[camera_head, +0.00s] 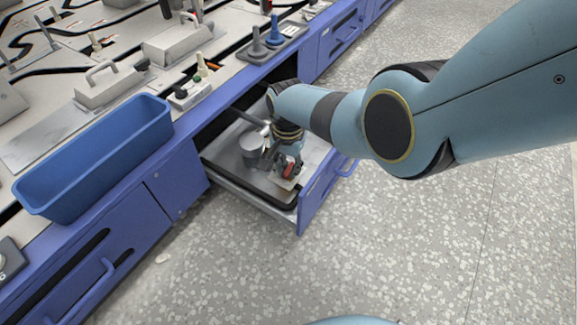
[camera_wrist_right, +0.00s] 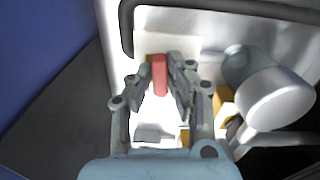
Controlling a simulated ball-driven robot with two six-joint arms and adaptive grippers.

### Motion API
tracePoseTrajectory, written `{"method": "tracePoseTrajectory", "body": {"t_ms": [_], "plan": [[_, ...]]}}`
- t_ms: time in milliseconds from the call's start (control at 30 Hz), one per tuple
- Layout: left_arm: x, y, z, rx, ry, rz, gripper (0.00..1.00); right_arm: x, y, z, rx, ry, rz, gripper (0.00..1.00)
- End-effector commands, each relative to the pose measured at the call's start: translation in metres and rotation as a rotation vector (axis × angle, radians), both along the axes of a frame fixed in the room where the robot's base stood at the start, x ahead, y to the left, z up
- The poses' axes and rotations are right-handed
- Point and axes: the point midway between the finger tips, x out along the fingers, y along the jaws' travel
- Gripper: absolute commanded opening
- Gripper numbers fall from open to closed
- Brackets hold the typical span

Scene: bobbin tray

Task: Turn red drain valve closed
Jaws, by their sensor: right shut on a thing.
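The red drain valve (camera_head: 289,171) is in the open drawer, near its front panel, in the head view. In the right wrist view the red valve handle (camera_wrist_right: 159,75) stands between the two fingers. My right gripper (camera_head: 281,162) reaches down into the drawer; in the wrist view its fingers (camera_wrist_right: 160,84) are closed in on both sides of the red handle. The valve's lower part is hidden by the gripper. My left gripper is in neither view.
The open drawer (camera_head: 222,171) holds a metal cylinder (camera_head: 252,148) close beside the gripper; it is also in the wrist view (camera_wrist_right: 278,100). A blue bin (camera_head: 98,160) stands on the counter at left.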

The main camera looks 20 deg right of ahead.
Motion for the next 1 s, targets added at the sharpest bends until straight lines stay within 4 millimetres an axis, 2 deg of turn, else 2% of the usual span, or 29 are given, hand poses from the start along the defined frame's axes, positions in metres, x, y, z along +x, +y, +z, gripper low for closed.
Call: {"method": "tracePoseTrajectory", "body": {"t_ms": [300, 800, 833, 967, 1000], "plan": [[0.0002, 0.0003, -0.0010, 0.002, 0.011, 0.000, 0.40, 0.0005, 0.0003, -0.0004, -0.001, -0.001, -0.100, 0.00], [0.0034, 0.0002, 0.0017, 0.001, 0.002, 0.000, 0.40, 0.0006, 0.0001, -0.0004, -0.001, -0.001, -0.117, 0.00], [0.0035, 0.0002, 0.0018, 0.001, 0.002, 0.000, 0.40, 0.0006, 0.0001, -0.0004, -0.001, -0.001, -0.117, 0.20], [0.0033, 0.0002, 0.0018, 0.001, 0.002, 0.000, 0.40, 0.0006, 0.0001, -0.0003, 0.000, 0.000, -0.116, 0.37], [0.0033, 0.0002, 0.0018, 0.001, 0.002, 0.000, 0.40, 0.0006, 0.0001, -0.0003, 0.000, 0.000, -0.116, 0.38]]}}
